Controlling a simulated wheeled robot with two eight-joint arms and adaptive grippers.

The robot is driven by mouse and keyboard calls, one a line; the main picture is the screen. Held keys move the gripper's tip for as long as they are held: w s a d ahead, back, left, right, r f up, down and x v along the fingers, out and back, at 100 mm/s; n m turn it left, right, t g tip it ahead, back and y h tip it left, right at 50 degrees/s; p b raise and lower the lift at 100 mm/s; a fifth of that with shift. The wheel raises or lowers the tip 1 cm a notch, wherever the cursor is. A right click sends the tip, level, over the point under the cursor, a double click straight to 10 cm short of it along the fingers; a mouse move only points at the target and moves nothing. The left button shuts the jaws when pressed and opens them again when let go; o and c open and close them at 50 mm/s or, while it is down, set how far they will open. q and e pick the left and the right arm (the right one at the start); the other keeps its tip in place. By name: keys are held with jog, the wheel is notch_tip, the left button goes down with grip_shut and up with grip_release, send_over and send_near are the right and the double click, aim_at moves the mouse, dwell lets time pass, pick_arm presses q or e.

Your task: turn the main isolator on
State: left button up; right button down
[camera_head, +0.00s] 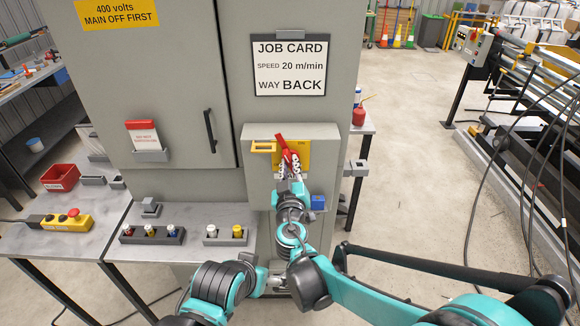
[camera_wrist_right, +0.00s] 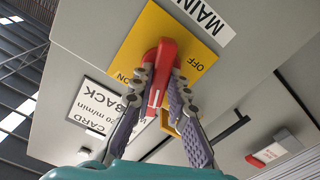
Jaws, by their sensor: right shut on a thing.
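The main isolator is a red handle (camera_head: 284,146) on a yellow plate (camera_head: 304,152), on the front of a grey box (camera_head: 259,170) on the cabinet. My right gripper (camera_head: 290,166) is at the handle with a finger on each side, shut on it. The right wrist view shows the red handle (camera_wrist_right: 160,76) between the fingers (camera_wrist_right: 158,92). There the yellow plate (camera_wrist_right: 142,37) reads OFF on the right and ON at lower left. The handle is tilted in the head view.
A yellow bracket (camera_head: 263,146) sits left of the handle. The job card (camera_head: 289,66) hangs above. Open floor (camera_head: 405,190) lies to the right.

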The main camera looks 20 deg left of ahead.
jog(key=m, duration=0.4)
jog(key=shift+m, duration=0.3)
dwell(0.3)
jog(key=c, duration=1.5)
grip_release()
jog(key=shift+s+d, duration=0.1)
jog(key=v, duration=1.2)
